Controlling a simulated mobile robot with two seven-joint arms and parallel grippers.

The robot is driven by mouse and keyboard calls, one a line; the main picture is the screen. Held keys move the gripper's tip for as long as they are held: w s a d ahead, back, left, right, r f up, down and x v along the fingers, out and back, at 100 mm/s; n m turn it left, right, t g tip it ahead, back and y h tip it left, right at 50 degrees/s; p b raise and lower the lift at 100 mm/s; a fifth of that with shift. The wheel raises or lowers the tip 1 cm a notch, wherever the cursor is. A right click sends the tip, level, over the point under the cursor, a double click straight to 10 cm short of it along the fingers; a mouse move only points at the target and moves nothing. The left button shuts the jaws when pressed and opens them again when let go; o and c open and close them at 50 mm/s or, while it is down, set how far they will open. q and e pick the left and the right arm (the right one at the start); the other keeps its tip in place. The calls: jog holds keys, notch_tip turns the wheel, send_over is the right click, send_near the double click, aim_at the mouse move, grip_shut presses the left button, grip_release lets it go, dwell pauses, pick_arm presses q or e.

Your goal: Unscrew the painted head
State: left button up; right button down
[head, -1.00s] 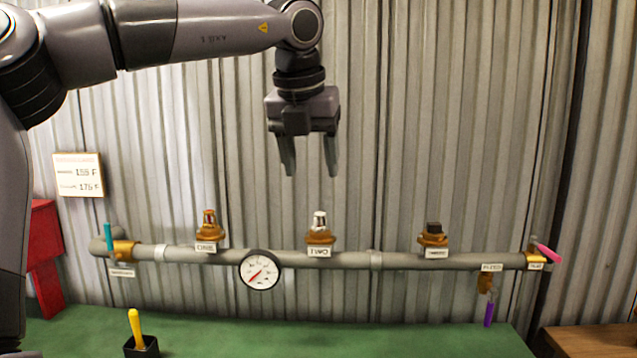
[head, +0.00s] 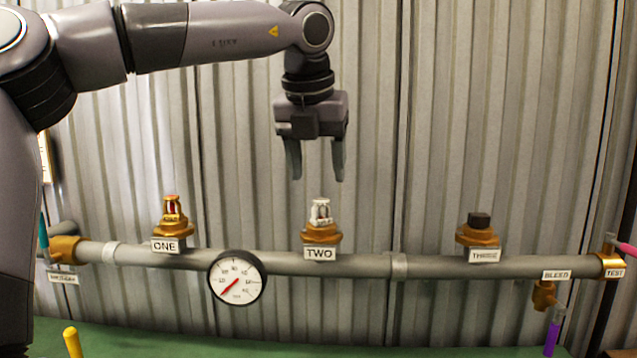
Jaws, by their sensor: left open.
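The painted head (head: 321,212) is the whitish sprinkler head at the outlet labelled TWO (head: 320,253). It stands upright in a brass fitting (head: 321,235) on the grey pipe (head: 360,265). My left gripper (head: 315,172) points straight down above it, open and empty, with its fingertips a little above the head's top and apart from it. A brass head with a red bulb (head: 172,211) stands at the outlet labelled ONE (head: 165,246). A dark plug (head: 479,220) sits in the outlet labelled THREE (head: 485,256). My right gripper is not in view.
A round gauge (head: 237,278) hangs on the pipe between ONE and TWO. A purple-handled bleed valve (head: 552,335) is at the right, with a pink test handle (head: 627,249) beyond. A teal handle (head: 43,236) is at the left. A yellow handle (head: 72,342) stands at the lower left.

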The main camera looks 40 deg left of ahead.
aim_at(321, 199)
pick_arm(q)
jog(key=shift+x, duration=3.65)
